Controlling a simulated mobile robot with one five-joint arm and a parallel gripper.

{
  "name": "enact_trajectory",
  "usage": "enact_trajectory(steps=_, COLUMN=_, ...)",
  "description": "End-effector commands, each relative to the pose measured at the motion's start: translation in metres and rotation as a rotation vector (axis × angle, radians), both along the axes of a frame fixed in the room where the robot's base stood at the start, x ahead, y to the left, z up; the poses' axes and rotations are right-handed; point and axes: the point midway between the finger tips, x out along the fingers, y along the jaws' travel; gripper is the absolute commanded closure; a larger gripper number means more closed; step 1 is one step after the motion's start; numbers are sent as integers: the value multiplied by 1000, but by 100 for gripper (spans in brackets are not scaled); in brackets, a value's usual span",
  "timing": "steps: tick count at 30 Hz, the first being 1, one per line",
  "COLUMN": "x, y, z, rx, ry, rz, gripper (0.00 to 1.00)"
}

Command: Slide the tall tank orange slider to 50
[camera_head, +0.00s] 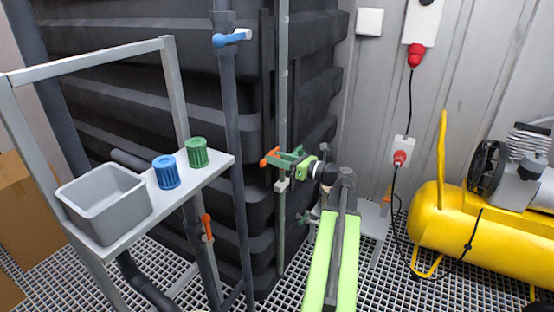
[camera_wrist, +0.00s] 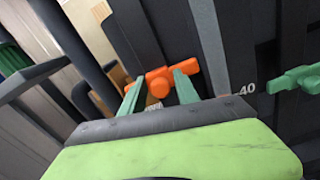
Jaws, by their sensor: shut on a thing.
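The tall tank (camera_head: 130,75) is black and ribbed, behind a rack in the head view. A pale vertical rail (camera_head: 283,90) runs along its right corner. The orange slider (camera_head: 269,157) is by this rail, about mid-height. In the wrist view the orange slider (camera_wrist: 160,82) has a round knob between the two green fingers of my gripper (camera_wrist: 158,86). My gripper (camera_head: 285,160) is shut on the slider. A "40" mark (camera_wrist: 247,88) shows right of the slider, beside the rail. No 50 mark can be made out.
The rack shelf (camera_head: 215,173) holds a grey bin (camera_head: 104,203), a blue cap (camera_head: 166,172) and a green cap (camera_head: 197,152). A yellow compressor (camera_head: 480,232) stands right, on grating.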

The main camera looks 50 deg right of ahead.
Motion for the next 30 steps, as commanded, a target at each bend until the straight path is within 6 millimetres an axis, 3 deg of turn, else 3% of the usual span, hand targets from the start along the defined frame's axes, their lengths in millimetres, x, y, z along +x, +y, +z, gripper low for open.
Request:
enact_trajectory(steps=1, x=0, y=-1, z=30, rx=5, ry=-1, rz=-3, gripper=100)
enact_trajectory(steps=6, x=0, y=-1, z=67, rx=5, ry=-1, rz=-3, gripper=100)
enact_trajectory(steps=9, x=0, y=-1, z=79, rx=5, ry=-1, rz=-3, gripper=100)
enact_trajectory(steps=22, x=0, y=-1, z=81, rx=6, ry=-1, rz=-2, gripper=100)
enact_trajectory(steps=23, x=0, y=-1, z=81, rx=6, ry=-1, rz=-2, gripper=60)
enact_trajectory(steps=24, x=0, y=-1, z=81, rx=5, ry=-2, rz=-2, gripper=55)
enact_trajectory(steps=30, x=0, y=0, z=81, rx=3, ry=-1, rz=0, gripper=54)
